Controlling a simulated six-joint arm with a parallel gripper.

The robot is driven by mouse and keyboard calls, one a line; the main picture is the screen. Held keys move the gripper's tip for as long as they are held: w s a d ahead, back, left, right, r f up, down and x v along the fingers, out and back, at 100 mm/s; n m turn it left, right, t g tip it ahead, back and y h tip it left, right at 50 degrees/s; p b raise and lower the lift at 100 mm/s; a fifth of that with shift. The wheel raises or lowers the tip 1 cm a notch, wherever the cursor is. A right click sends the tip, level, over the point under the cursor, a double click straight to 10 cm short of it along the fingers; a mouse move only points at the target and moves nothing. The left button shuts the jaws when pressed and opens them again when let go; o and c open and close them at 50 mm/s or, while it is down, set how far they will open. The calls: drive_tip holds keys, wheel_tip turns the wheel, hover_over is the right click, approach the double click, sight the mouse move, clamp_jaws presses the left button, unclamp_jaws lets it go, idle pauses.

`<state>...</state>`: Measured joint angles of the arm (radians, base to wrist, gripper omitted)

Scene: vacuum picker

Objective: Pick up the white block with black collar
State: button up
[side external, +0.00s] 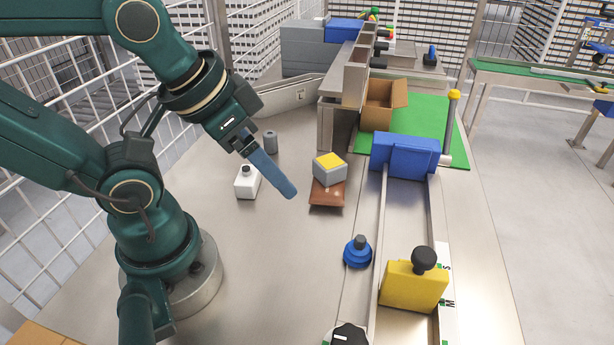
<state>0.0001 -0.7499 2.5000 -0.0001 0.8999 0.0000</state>
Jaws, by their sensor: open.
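The white block with a black collar (247,182) stands upright on the steel table, right of my arm's base. Its black collar is on top. My gripper (288,191) is a long blue-grey piece pointing down and to the right. It is open, seen from the side so that the gap between its jaws does not show. In the picture its tip is to the right of the white block, and its upper part passes just by the block's upper right. It appears apart from the block, but the height between them is hard to tell.
A grey cylinder (270,142) stands close behind the white block. A grey box with a yellow top (329,170) rests on a brown piece (327,193) to the right. A blue round knob (357,252) stands nearer the front.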

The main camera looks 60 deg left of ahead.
drive_tip(key=o, duration=0.4)
drive_tip(key=shift+c, duration=0.2)
drive_tip(key=m+g+y, duration=0.4)
drive_tip(key=m+y, duration=0.9)
drive_tip(key=m, duration=0.6)
approach(245, 166)
drive_tip(key=shift+s+d+r, duration=0.15)
drive_tip(key=shift+s+d, duration=0.05)
drive_tip(key=shift+d, duration=0.6)
drive_tip(key=shift+s+d+f+m, duration=0.1)
drive_tip(key=shift+s+f+m, duration=0.2)
drive_tip(key=shift+f, duration=0.1)
drive_tip(key=shift+t, duration=0.3)
drive_tip(key=x, duration=0.6)
drive_tip(key=shift+r+x, duration=0.2)
drive_tip(key=shift+x, duration=2.75)
